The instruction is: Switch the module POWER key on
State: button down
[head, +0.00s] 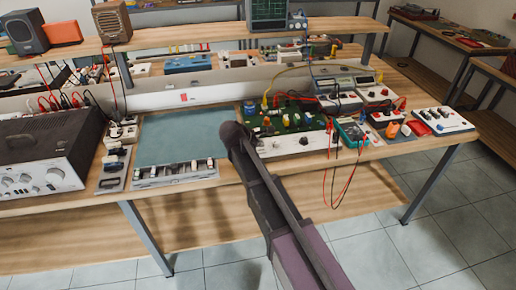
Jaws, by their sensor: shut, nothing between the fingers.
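The module that carries the POWER key cannot be told for certain; no POWER label is readable from here. A long white unit with dark knobs (300,143) stands at the front of the bench, with a green circuit board (285,121) behind it. A row of small switches and sockets (178,171) lies along the front edge of a blue-green mat. My arm rises from the bottom of the head view to a rounded dark joint in front of the mat and hides part of the bench. No gripper fingers show.
A dark amplifier (45,158) stands at the left. The blue-green mat (180,137) is bare. A teal meter (352,131) has red and black leads hanging over the front edge. A white panel (438,121) stands at the right. Tiled floor is clear at lower right.

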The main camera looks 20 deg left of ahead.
aim_at(260, 150)
jog(key=shift+r+p, duration=2.3)
jog(key=shift+r, duration=0.25)
